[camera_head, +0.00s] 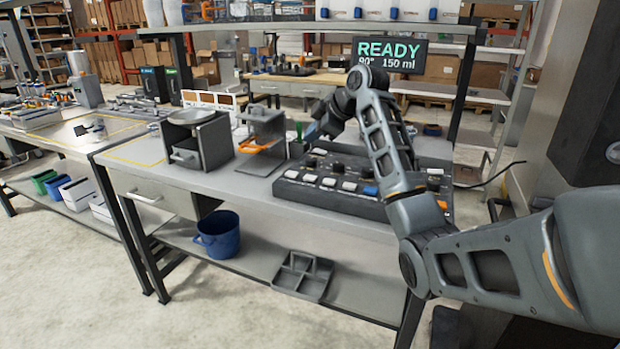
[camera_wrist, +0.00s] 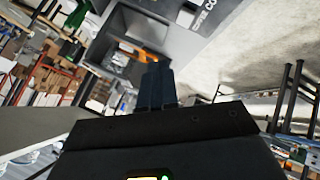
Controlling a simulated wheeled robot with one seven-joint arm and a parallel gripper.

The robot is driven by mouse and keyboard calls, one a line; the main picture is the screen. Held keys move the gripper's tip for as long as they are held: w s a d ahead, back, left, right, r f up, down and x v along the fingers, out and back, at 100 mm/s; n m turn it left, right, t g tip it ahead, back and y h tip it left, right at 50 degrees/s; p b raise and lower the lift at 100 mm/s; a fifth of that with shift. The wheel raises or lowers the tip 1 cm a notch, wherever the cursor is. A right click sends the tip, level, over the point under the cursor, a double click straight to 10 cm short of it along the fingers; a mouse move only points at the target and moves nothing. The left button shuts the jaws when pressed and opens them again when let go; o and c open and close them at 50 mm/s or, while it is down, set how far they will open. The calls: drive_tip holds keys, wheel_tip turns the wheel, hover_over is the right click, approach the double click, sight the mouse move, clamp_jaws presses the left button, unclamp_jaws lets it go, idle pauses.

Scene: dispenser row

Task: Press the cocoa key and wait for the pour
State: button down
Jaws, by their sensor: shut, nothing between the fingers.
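A grey control panel (camera_head: 300,196) with rows of white, blue, orange and dark keys lies on the bench in the head view. I cannot read which key is cocoa. A display (camera_head: 390,54) above the bench reads READY, 90° and 150 ml. My gripper (camera_head: 314,133) is over the panel's far left side, partly hidden by its own wrist. In the wrist view its dark fingers (camera_wrist: 157,72) are shut together with nothing between them. Ahead of them is a grey surface with part of some lettering (camera_wrist: 204,14). I see no contact with a key.
Left of the panel stand a grey stand with an orange part (camera_head: 259,146) and a grey box-shaped device (camera_head: 197,141). A blue bucket (camera_head: 218,235) and a grey divided tray (camera_head: 303,276) are on the lower shelf. My arm hides the panel's right middle.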

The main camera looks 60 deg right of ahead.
drive_tip(key=b, duration=0.5)
hover_over(313, 178)
wheel_tip(313, 178, down, 7)
drive_tip(key=shift+r, duration=0.1)
drive_tip(key=shift+f+b, duration=0.4)
drive_tip(key=shift+f, duration=0.5)
drive_tip(key=shift+f, duration=0.1)
idle(0.9)
drive_tip(key=shift+f, duration=0.25)
drive_tip(key=shift+f, duration=0.5)
idle(0.9)
drive_tip(key=shift+r+p, duration=0.5)
drive_tip(key=shift+r, duration=0.4)
